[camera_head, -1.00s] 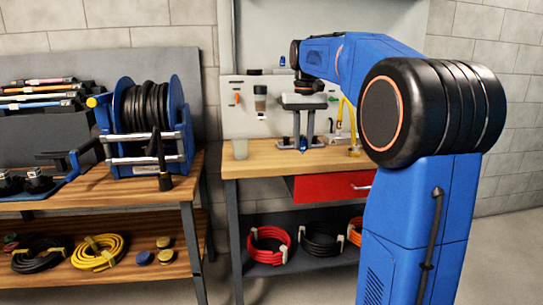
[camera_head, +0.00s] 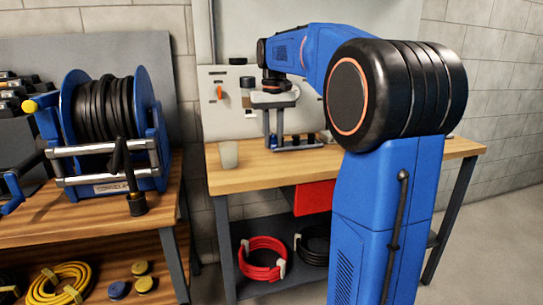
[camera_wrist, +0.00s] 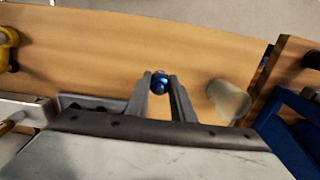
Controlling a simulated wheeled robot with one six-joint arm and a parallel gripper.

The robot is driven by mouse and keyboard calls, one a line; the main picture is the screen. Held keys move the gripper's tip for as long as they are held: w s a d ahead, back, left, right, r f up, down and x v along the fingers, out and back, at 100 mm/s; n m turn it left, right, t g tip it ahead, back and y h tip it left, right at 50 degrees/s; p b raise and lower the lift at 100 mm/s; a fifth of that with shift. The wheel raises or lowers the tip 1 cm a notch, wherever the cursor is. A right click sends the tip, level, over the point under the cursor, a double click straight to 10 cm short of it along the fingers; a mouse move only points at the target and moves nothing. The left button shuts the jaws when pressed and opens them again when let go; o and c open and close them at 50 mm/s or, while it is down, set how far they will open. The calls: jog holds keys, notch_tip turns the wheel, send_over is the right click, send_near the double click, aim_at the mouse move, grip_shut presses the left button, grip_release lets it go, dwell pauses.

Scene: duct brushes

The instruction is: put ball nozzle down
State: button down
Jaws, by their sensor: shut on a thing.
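The ball nozzle (camera_wrist: 160,82) shows in the wrist view as a shiny dark-blue ball end between the fingertips. My gripper (camera_wrist: 160,85) is shut on it, with a finger on each side. In the head view my gripper (camera_head: 273,146) points down over the wooden workbench top (camera_head: 232,180), close to its surface. In the wrist view bare wood lies around the ball; whether the nozzle touches the bench, I cannot tell.
A pegboard (camera_head: 215,125) rises behind. A blue hose reel (camera_head: 110,130) stands on the left bench. Bare wood lies towards the front edge.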

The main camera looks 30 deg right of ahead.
aim_at(273, 148)
jog(key=shift+f, duration=2.8)
jog(key=shift+f, duration=0.1)
jog(key=c, duration=1.5)
grip_release()
notch_tip(273, 148, up, 12)
jog(key=shift+r, duration=0.15)
